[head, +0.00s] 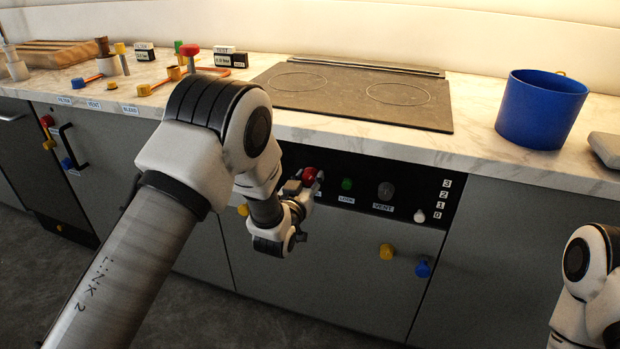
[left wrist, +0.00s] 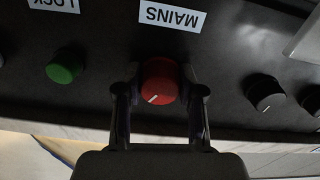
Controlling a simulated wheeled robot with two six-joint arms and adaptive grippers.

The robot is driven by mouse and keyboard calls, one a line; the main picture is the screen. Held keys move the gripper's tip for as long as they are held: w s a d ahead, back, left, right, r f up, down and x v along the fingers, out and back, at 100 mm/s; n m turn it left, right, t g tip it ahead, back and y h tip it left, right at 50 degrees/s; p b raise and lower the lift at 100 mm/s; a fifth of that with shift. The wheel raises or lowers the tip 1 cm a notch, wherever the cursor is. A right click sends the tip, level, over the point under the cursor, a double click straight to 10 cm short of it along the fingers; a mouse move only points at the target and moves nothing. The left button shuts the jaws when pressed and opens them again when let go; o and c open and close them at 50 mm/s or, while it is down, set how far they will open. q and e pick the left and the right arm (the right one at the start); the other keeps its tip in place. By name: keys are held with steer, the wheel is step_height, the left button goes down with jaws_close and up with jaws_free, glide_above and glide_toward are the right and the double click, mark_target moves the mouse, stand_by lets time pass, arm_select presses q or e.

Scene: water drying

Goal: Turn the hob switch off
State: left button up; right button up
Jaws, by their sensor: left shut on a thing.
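The control panel (head: 365,188) under the hob (head: 355,92) carries a red knob (head: 309,175), which also shows in the left wrist view (left wrist: 159,80) beside an upside-down MAINS label (left wrist: 172,16). My left gripper (head: 301,186) is shut on this red knob, one finger on each side of it, as the left wrist view (left wrist: 160,98) shows. A short white mark on the knob's face slants near its lower edge in that view. No knob label reading "hob" can be made out. My right gripper is out of view; only part of my right arm shows.
A green knob (head: 346,184), a grey VENT knob (head: 385,190) and a white slider (head: 419,215) beside numbers sit right of the red knob. Yellow (head: 386,251) and blue (head: 423,268) knobs are on the cabinet below. A blue pot (head: 541,108) stands on the counter.

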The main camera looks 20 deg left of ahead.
arm_select(q)
steer(key=m, duration=0.6)
steer(key=shift+m, duration=0.3)
steer(key=m+b, duration=0.1)
steer(key=m, duration=0.4)
steer(key=shift+r, duration=0.1)
steer(key=o, duration=1.2)
steer(key=shift+c, duration=0.2)
steer(key=s, duration=1.2)
steer(key=shift+a, duration=0.25)
